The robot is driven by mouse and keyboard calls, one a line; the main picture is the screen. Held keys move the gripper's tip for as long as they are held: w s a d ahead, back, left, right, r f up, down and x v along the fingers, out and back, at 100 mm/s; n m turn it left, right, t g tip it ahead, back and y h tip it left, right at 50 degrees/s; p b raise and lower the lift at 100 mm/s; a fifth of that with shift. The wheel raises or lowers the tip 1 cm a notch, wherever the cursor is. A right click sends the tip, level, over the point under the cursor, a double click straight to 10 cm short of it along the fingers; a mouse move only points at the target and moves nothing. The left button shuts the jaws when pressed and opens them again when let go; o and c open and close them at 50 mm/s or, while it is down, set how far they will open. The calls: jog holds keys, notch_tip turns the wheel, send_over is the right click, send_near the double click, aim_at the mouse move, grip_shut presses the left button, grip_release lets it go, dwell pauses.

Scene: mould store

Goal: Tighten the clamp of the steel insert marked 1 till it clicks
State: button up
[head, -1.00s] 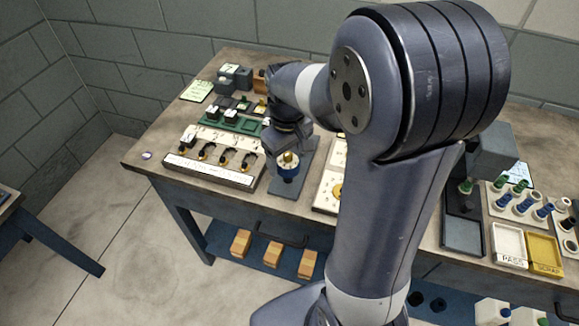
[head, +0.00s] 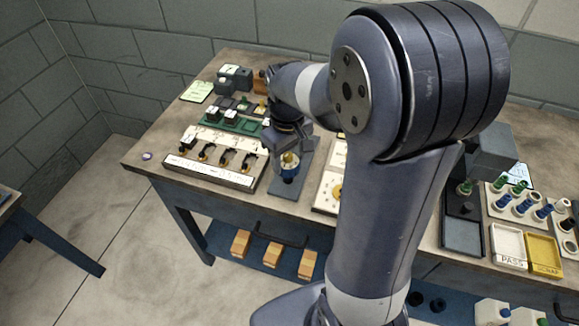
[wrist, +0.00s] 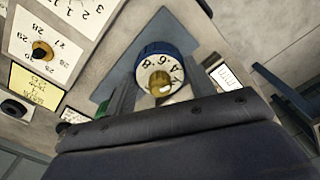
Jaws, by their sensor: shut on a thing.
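My gripper (wrist: 162,88) is shut on a blue-rimmed round dial (wrist: 168,52), with a finger on each side of it. The dial has a white numbered face and a brass knob in its middle. In the head view the dial (head: 288,174) is below my wrist, over a blue-grey plate (head: 310,158). Left of it is a white board (head: 215,174) with a row of several black and brass clamp-like parts (head: 226,158). I cannot make out a steel insert marked 1 or its clamp.
A pale numbered panel with a brass knob (wrist: 42,50) is beside the plate. Green trays (head: 238,124) and dark blocks stand behind the white board. PASS (head: 509,262) and SCRAP (head: 545,268) trays are at the right. My arm hides the table's middle.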

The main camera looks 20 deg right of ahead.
jog(key=shift+r+p, duration=1.3)
jog(key=shift+r, duration=0.4)
